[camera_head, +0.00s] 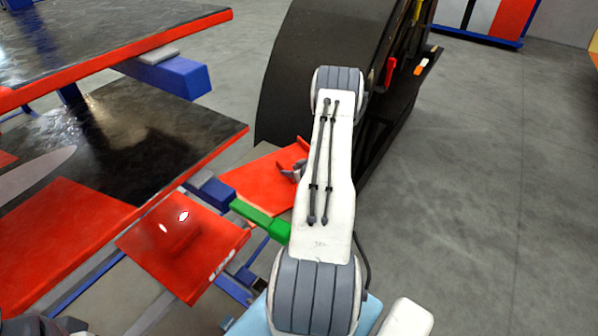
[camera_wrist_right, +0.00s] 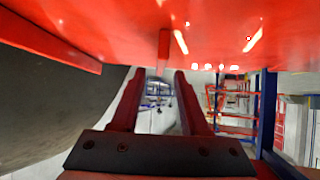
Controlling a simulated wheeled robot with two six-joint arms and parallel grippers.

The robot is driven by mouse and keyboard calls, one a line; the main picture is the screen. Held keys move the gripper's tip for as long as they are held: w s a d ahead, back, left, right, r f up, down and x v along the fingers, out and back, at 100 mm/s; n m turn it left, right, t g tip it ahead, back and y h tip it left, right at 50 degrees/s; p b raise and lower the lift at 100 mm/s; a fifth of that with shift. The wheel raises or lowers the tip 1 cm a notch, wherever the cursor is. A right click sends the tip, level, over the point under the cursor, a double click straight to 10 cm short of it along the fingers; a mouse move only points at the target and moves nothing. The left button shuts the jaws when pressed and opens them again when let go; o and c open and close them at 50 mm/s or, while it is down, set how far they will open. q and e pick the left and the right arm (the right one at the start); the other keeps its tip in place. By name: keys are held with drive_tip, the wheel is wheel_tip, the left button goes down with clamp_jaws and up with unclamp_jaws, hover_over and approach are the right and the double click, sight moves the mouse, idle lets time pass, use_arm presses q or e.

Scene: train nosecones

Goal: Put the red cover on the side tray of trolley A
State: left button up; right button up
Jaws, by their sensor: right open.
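My right gripper (camera_head: 292,172) is partly hidden behind my white right arm, beside a red panel (camera_head: 262,182) with a raised lip. In the right wrist view its jaws (camera_wrist_right: 160,72) are open, and a glossy red surface (camera_wrist_right: 110,25) fills the top. A narrow red tab (camera_wrist_right: 164,48) stands out from this surface near the gap between the fingertips; I cannot tell whether they touch. I cannot tell for sure which panel is the red cover. A second red panel (camera_head: 160,258), with a raised middle and white marking, juts from the trolley (camera_head: 190,142) at left.
A large black curved body (camera_head: 292,75) stands just beyond my right arm. A green bar (camera_head: 258,219) and blue frame parts lie close to the red panels. A black shelf with a red edge (camera_head: 120,68) overhangs at upper left. The grey floor (camera_head: 490,200) at right is clear.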

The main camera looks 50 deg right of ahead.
drive_tip(key=v, duration=0.7)
drive_tip(key=shift+s+a+r, duration=0.1)
drive_tip(key=shift+s, duration=0.05)
